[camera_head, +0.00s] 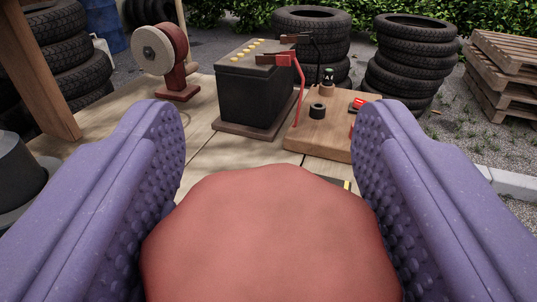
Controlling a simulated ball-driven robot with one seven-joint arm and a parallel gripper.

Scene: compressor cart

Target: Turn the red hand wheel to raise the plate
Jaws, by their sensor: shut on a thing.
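A large, rounded red thing with a lumpy rim (270,240) fills the bottom middle of the view; it looks like the red hand wheel, seen from very close. My gripper (268,125) has two purple, studded fingers, one on each side of it, shut on it. The lower part of the red thing is cut off by the picture's edge. I cannot make out the plate; the red thing hides much of what lies behind it.
On the wooden top (235,158) beyond stand a black battery (250,95) with red and black clamps, a wooden block (310,137) with small fittings, and a red-and-cream reel (160,55). Tyre stacks (408,65) and pallets (508,75) stand behind. A grey cylinder (15,175) is at left.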

